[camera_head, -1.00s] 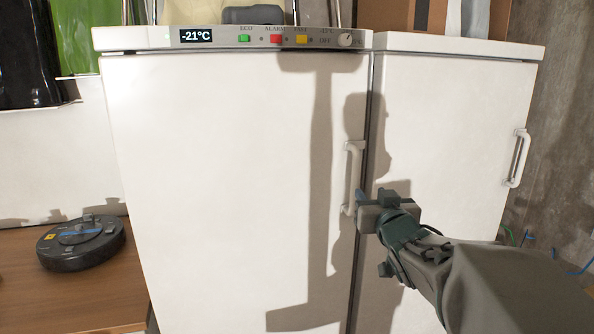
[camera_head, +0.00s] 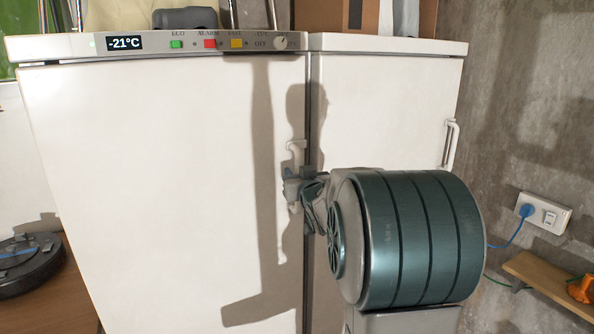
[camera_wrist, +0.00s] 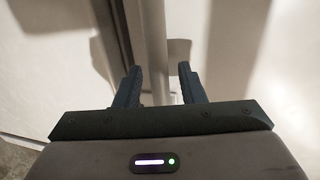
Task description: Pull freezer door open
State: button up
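The freezer door (camera_head: 150,190) is a tall white panel under a control strip (camera_head: 200,43) that reads -21°C. It looks shut. Its pale vertical handle (camera_head: 297,152) is on the door's right edge, partly hidden by my gripper (camera_head: 294,188). In the wrist view, the handle bar (camera_wrist: 153,45) runs between the two dark fingers of my gripper (camera_wrist: 160,88). The fingers stand apart, with a visible gap between the bar and the right finger. My arm comes in from the right and hides the lower part of the neighbouring door.
A second white door (camera_head: 385,110) with its own handle (camera_head: 450,145) adjoins on the right. A round dark device (camera_head: 30,262) lies on a wooden surface at left. A wall socket (camera_head: 543,213) with a blue plug and a small wooden shelf (camera_head: 555,285) are at right.

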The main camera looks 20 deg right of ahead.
jog(key=shift+w, duration=0.25)
grip_shut()
jog(key=shift+s+f+b, duration=0.1)
jog(key=shift+s+b, duration=0.05)
jog(key=shift+b, duration=0.2)
